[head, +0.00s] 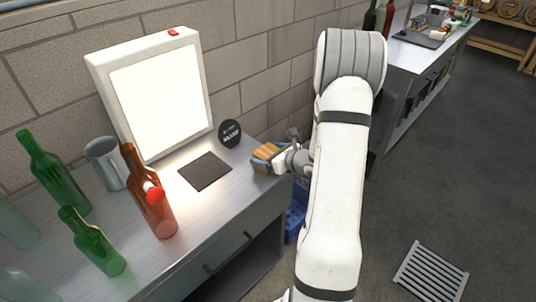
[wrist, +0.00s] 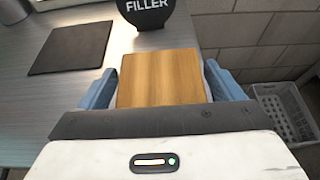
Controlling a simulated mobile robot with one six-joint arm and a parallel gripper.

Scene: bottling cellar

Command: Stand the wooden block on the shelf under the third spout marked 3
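The wooden block (wrist: 160,78) is a light brown, square-faced piece between the blue finger pads of my gripper (wrist: 162,92) in the wrist view. The pads lie against its left and right sides, so my gripper appears shut on it. In the head view the block (head: 267,151) shows at the right end of the metal bench, partly hidden by my gripper (head: 270,160). I cannot tell whether its underside touches the bench. No shelf with numbered spouts can be made out in either view.
The bench (head: 205,215) carries a lit white panel (head: 160,95), a dark mat (head: 205,171), a round black FILLER sign (head: 230,133), a grey mug (head: 105,162), a brown bottle (head: 150,195) and green bottles (head: 92,242). A crate (wrist: 284,112) stands below right. A floor grate (head: 431,272) lies right.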

